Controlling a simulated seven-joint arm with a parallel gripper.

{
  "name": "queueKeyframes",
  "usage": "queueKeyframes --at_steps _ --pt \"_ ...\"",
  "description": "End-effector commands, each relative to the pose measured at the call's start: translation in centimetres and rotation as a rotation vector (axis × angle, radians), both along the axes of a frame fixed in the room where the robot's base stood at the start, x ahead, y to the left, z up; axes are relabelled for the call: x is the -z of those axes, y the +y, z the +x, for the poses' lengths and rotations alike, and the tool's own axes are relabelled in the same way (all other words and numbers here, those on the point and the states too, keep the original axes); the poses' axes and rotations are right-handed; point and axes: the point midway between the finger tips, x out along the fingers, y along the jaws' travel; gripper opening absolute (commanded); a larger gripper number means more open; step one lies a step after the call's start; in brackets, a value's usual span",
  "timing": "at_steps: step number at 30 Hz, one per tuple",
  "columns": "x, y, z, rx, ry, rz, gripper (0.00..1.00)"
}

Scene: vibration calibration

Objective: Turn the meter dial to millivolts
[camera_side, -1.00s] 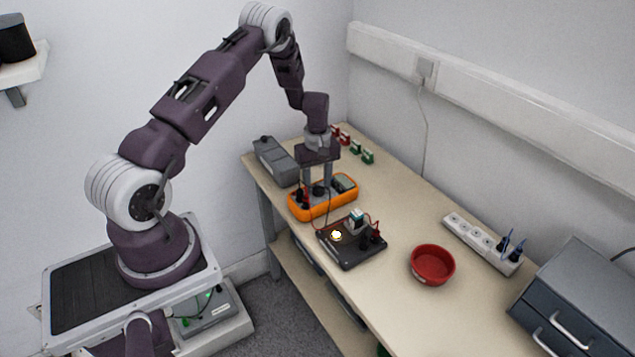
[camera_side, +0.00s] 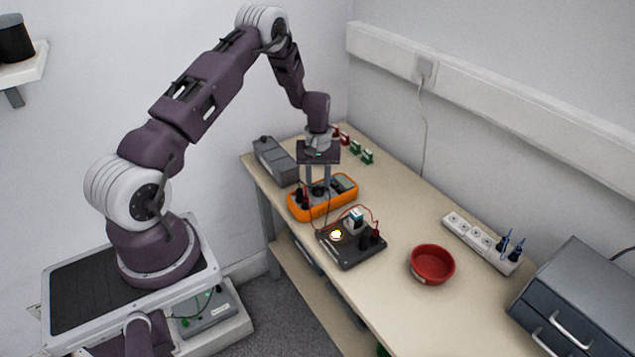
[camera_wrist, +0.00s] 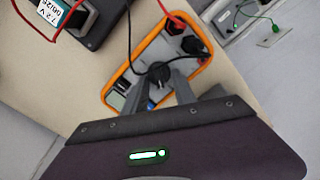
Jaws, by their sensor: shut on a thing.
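The orange meter (camera_side: 338,201) lies on the bench; its orange rim also shows in the wrist view (camera_wrist: 126,70). My gripper (camera_side: 319,188) reaches down onto the meter's face. In the wrist view its two fingers (camera_wrist: 160,79) stand on either side of the dark round dial (camera_wrist: 158,72) and are shut on it. The meter's display and the dial's markings are partly hidden or too small to read. Black and red plugs (camera_wrist: 190,40) sit at one end of the meter, with leads running off.
A dark board (camera_side: 352,251) with a lit lamp (camera_side: 336,235) stands close to the meter. A red bowl (camera_side: 432,264), a power strip (camera_side: 482,243) and a grey drawer unit (camera_side: 580,295) are farther right. A grey case (camera_side: 275,160) sits behind the meter.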

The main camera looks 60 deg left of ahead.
Motion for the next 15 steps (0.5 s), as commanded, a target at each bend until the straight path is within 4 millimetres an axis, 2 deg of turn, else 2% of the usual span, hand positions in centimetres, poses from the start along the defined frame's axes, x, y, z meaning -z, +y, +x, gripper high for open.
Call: queueKeyframes --at_steps 6,15 --pt "-0.05 0.01 0.14 0.148 -0.002 0.001 0.0" --pt "-0.07 -0.09 0.23 0.276 -0.002 0.001 0.0"
